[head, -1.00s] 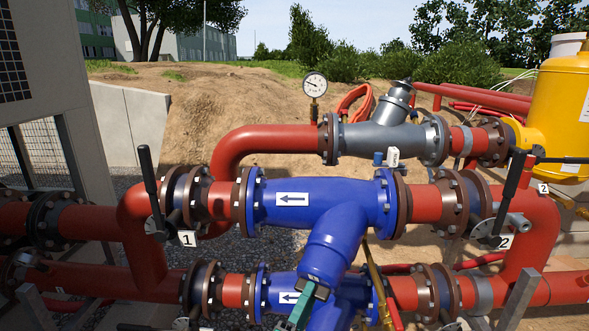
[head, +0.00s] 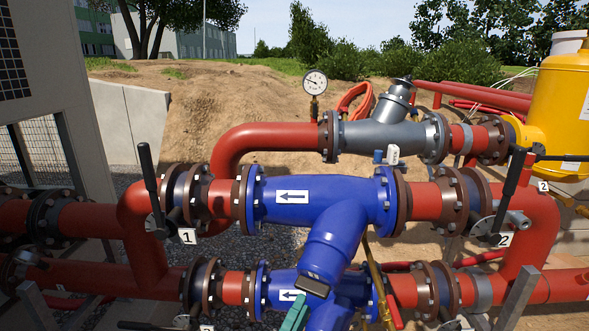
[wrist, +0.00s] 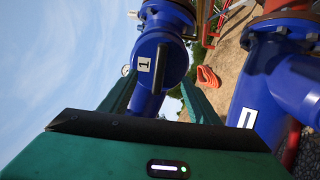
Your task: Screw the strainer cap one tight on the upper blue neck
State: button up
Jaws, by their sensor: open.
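The upper blue strainer (head: 290,205) lies in the red pipe, and its upper blue neck (head: 333,240) slants down toward me. The strainer cap one (wrist: 172,52), blue with a "1" label and a dark bar handle (wrist: 161,66), is at the neck's end in the wrist view. In the head view the dark bar (head: 313,286) shows at that end. I cannot tell how tight the cap is. My green gripper (wrist: 159,80) is open, its fingers either side of the bar and apart from it. In the head view my gripper (head: 296,315) is just below the bar.
The lower blue strainer (head: 285,284) is close below, partly covered by the neck. Valve levers stand at left (head: 150,185) and right (head: 512,195). A grey strainer (head: 385,138) sits behind, above.

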jog(key=v, duration=0.7)
dwell(0.4)
